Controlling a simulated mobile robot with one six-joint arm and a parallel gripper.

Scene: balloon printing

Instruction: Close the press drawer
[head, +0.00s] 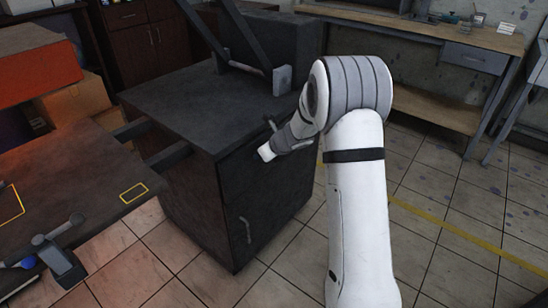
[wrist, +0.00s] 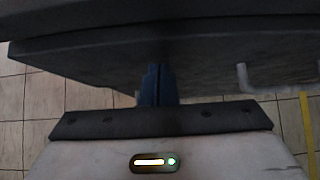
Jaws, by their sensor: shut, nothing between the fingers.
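The press is a dark cabinet (head: 170,95) with a flat top, in the middle of the head view. Its drawer looks like the brown board (head: 75,190) at the left, drawn out from the cabinet on two dark rails (head: 168,157). A gap shows between board and cabinet. My gripper (wrist: 159,72) is shut and empty. In the wrist view its dark blue fingers point at a dark panel; I cannot tell whether they touch it. In the head view my wrist is by the cabinet's front, right of the board, and the fingertips are not clear.
A grey handle (head: 246,230) is on the cabinet's front. A clamp-like lever (head: 62,262) sits on the board's near corner. A workbench (head: 440,35) stands at the back right. Tiled floor is free at the right.

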